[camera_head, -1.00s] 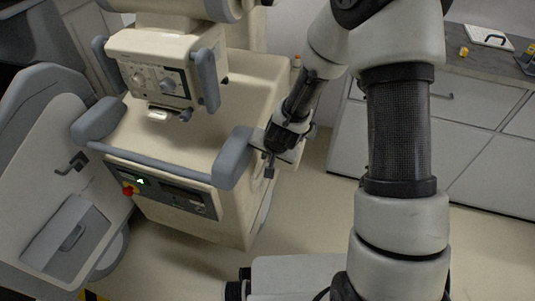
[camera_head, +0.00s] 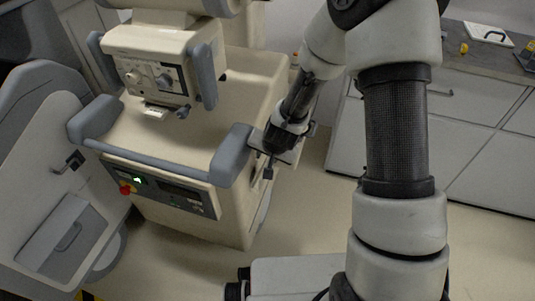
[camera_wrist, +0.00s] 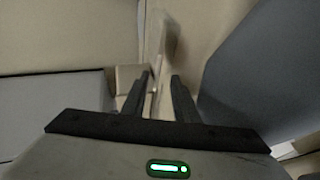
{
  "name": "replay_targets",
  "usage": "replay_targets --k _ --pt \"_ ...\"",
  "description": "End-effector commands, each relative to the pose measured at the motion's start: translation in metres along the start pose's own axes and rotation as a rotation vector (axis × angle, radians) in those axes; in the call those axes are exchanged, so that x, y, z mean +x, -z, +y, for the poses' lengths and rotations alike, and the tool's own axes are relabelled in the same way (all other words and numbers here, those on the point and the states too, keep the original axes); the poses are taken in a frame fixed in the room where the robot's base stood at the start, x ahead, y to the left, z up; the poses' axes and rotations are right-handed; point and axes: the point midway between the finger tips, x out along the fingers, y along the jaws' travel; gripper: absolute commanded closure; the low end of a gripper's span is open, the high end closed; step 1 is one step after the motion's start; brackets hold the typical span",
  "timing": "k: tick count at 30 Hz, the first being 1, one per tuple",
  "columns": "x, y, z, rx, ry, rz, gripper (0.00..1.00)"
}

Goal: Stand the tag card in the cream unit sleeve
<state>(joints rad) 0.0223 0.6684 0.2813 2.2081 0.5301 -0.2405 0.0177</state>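The cream unit (camera_head: 240,105) stands left of my arm, with grey bumpers and a front control panel. My gripper (camera_head: 268,171) is low beside its right side, close to the grey corner bumper (camera_head: 232,155). In the wrist view, the two dark fingers (camera_wrist: 160,76) stand apart with a visible gap. A thin pale edge runs upright between and beyond them, next to the cream side wall. I cannot tell whether it is the tag card or part of the sleeve. Neither card nor sleeve can be made out surely in the head view; my wrist covers that spot.
A grey bumper (camera_wrist: 255,70) is close on the right in the wrist view. A grey cart with a handle (camera_head: 65,235) stands at the left. White cabinets (camera_head: 485,120) with a dark worktop line the right.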

Motion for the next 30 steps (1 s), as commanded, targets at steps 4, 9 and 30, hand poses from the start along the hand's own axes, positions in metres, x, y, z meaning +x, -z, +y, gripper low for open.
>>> replay_targets --k 4,9,30 --pt "-0.015 0.002 -0.001 -0.001 0.001 0.002 0.73" --pt "-0.052 0.003 -0.002 0.0 0.001 0.003 0.73" --pt "-0.173 0.0 0.0 0.0 0.0 0.001 0.73"
